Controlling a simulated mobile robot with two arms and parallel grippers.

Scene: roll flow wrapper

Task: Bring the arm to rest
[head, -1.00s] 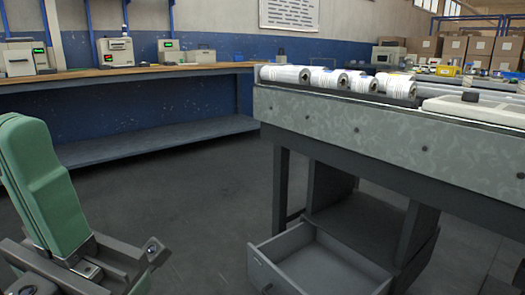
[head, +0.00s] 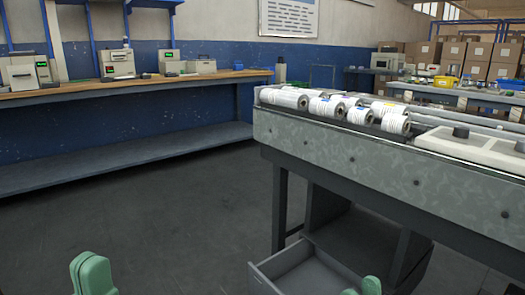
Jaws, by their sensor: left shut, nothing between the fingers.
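My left gripper (head: 92,272) shows at the bottom left of the head view as green fingertips close together. It is shut and empty, over open floor, apart from the bench and the machine. My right gripper (head: 368,286) shows only as small green tips at the bottom edge, in front of the open drawer in the picture. The frame cuts off most of it, so I cannot tell its opening. The rest of both arms is out of view.
A grey machine table (head: 330,150) with several white film rolls (head: 330,105) stands at right. Below it a grey drawer (head: 310,280) is pulled open. A wooden bench (head: 150,80) with small devices runs along the back wall. The floor (head: 170,215) between is clear.

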